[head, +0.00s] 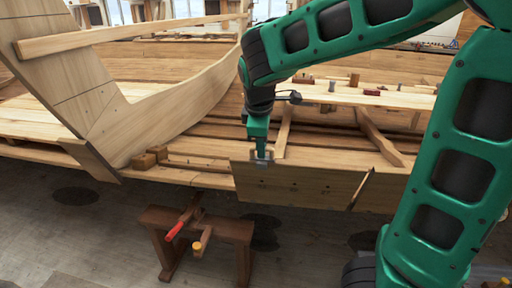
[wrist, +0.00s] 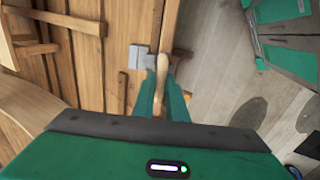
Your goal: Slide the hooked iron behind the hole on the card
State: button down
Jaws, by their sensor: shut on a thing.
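My gripper (head: 262,152) points down at the top edge of an upright plank (head: 305,188). It is shut on the hooked iron (wrist: 138,57), whose grey metal head sticks out to the left of the fingers in the wrist view. A pale rounded handle (wrist: 162,75) shows between the green fingers (wrist: 163,98). In the head view a small grey part of the iron (head: 262,160) shows at the plank's top edge. Small dark marks or holes dot the plank's near face. I cannot make out a card, and the hook's exact position behind the plank is hidden.
A sawhorse (head: 197,238) with a red-handled clamp (head: 175,231) stands below on the grey floor. Two wooden blocks (head: 148,158) lie left of the plank. Small tools lie on a board (head: 355,95) behind. A curved hull timber (head: 185,110) rises at left.

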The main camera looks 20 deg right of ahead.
jog(key=shift+s+d, duration=0.55)
jog(key=shift+d, duration=0.3)
jog(key=shift+s+d, duration=0.5)
jog(key=shift+d, duration=0.3)
jog(key=shift+s+d, duration=0.5)
jog(key=shift+d, duration=0.25)
jog(key=shift+s+d, duration=0.55)
jog(key=shift+d, duration=0.25)
jog(key=shift+s+d, duration=0.5)
jog(key=shift+d, duration=0.25)
jog(key=shift+d, duration=0.1)
jog(key=shift+s+d, duration=0.75)
jog(key=shift+d, duration=0.35)
jog(key=shift+s+d, duration=0.75)
jog(key=shift+d, duration=0.35)
jog(key=shift+s+d, duration=0.5)
jog(key=shift+d, duration=0.25)
jog(key=shift+s+d, duration=0.55)
jog(key=shift+d, duration=0.25)
jog(key=shift+s+d, duration=0.5)
jog(key=shift+d, duration=0.25)
